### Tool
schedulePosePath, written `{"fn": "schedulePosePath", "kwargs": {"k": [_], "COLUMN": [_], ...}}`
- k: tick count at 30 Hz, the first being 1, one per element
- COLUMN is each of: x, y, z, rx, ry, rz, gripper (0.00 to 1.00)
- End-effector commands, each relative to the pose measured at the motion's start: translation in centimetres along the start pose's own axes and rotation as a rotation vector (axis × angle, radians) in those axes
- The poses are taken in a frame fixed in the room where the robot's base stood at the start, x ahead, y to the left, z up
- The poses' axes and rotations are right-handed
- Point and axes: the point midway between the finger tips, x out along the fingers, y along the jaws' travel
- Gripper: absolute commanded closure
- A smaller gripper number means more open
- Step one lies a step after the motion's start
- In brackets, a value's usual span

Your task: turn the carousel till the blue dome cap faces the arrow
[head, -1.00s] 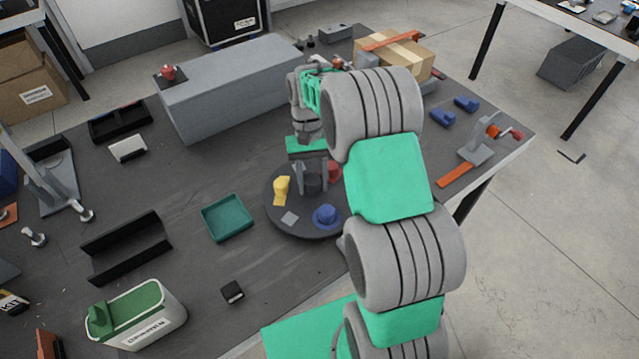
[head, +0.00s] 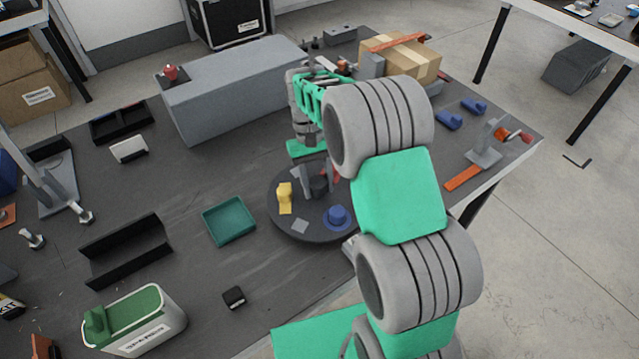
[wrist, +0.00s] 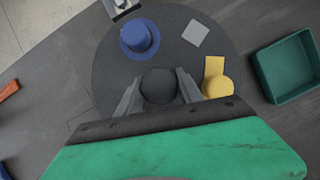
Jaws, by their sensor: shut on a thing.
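The dark round carousel (head: 275,222) stands on the table with a black centre knob (wrist: 158,86). My gripper (head: 318,180) is shut on this knob, one finger on each side. The blue dome cap (head: 337,216) sits near the carousel's front right edge; in the wrist view (wrist: 140,37) it is close to a small light-grey piece (wrist: 121,7) at the rim. That piece may carry the arrow, but no arrow shape is clear. A yellow piece (head: 285,196) and a grey square (head: 299,227) also sit on the disc. A red piece (head: 337,175) is mostly hidden by my arm.
A green tray (head: 229,222) lies just left of the carousel. A long grey box (head: 235,90) stands behind it. A black channel (head: 125,250) and a green-lidded tub (head: 145,320) are further left. Blue parts and a crank stand (head: 484,155) are at right.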

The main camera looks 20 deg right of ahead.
Motion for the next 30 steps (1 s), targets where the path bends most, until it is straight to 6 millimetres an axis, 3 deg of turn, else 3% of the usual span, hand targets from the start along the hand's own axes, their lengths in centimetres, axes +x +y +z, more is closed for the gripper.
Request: {"fn": "schedulePosePath", "kwargs": {"k": [3, 4, 11, 20, 30], "x": [0.1, 0.1, 0.0, -0.4, -6.9], "y": [0.0, 0.0, 0.0, 0.1, 0.0], "z": [0.1, 0.1, 0.0, 0.0, 0.1], "rx": [0.0, 0.0, 0.001, 0.002, 0.0], "ry": [-0.003, -0.003, -0.001, 0.001, 0.0], "rz": [0.0, 0.0, -0.001, 0.0, 0.001], "gripper": [1.0, 0.54, 0.35, 0.35, 0.35]}}
